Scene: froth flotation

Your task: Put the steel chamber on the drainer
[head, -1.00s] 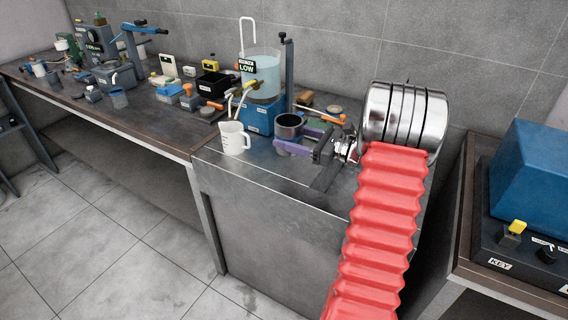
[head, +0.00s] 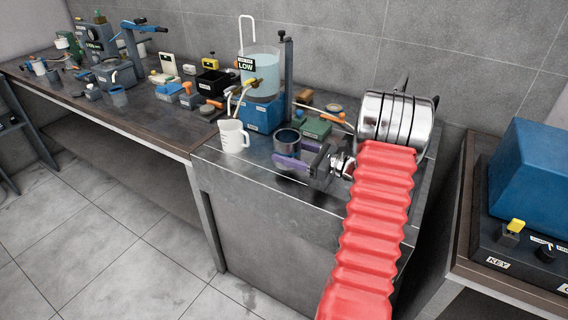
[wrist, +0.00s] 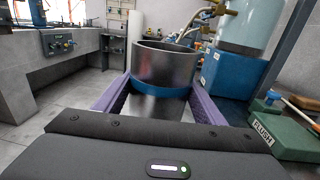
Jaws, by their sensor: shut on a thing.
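The steel chamber (head: 287,141) is an open-topped metal cylinder with a blue band, upright in the head view over the steel-topped bench. It also shows in the wrist view (wrist: 163,65), between the purple fingers. My gripper (head: 298,155) is shut on it, one finger on each side, with its fingertips also around it in the wrist view (wrist: 160,90). The fingers hide part of the chamber's lower side. I cannot tell whether its base touches the bench. I cannot pick out the drainer for certain in either view.
A white jug (head: 234,137) stands left of the chamber. A blue box (head: 264,114) with a water vessel (head: 260,75) is behind it. A green box (head: 315,126) marked FLUSH sits behind right. The bench front (head: 240,168) is clear.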

